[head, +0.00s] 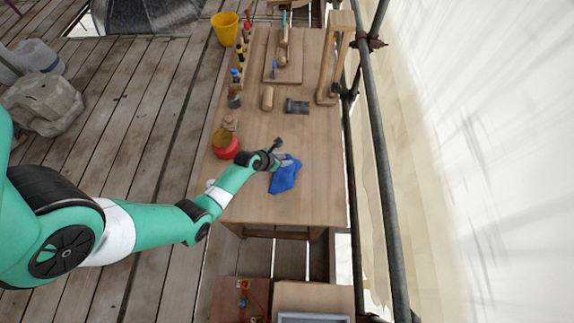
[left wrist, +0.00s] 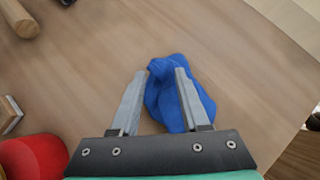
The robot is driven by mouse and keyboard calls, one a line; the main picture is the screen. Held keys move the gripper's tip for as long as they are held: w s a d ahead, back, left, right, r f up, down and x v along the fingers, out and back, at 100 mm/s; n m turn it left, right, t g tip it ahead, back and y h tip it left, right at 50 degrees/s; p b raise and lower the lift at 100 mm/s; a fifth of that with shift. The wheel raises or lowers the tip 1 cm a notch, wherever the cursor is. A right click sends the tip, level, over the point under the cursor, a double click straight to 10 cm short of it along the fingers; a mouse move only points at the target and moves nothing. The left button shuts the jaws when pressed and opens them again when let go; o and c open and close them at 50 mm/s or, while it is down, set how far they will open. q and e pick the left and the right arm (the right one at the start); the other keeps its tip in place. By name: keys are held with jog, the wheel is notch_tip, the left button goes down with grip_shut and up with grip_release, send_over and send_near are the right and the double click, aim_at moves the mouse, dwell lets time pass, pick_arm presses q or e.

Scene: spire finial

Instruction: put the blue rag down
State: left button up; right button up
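The blue rag (head: 285,177) is a crumpled cloth at the near right part of the wooden table (head: 250,205), at or just above its top. My left gripper (head: 277,158) is at the far left edge of the rag. In the left wrist view, the two fingers of my left gripper (left wrist: 163,75) stand apart. A raised fold of the blue rag (left wrist: 161,70) lies between their tips, and most of the cloth spreads under and beyond the right finger. Whether the fingers press on the fold cannot be told. My right gripper is not in view.
A red tin (head: 225,148) stands left of my left gripper. A wooden block (head: 267,98) and a dark flat tool (head: 297,106) lie farther back. A scaffold pole (head: 375,150) runs along the right. The table's near end is clear.

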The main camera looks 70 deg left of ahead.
pick_arm(q)
jog(key=o, duration=0.4)
jog(key=p+v, duration=0.5)
jog(key=v, duration=0.6)
jog(key=shift+s+d+r, duration=0.1)
jog(key=shift+s+r, duration=0.1)
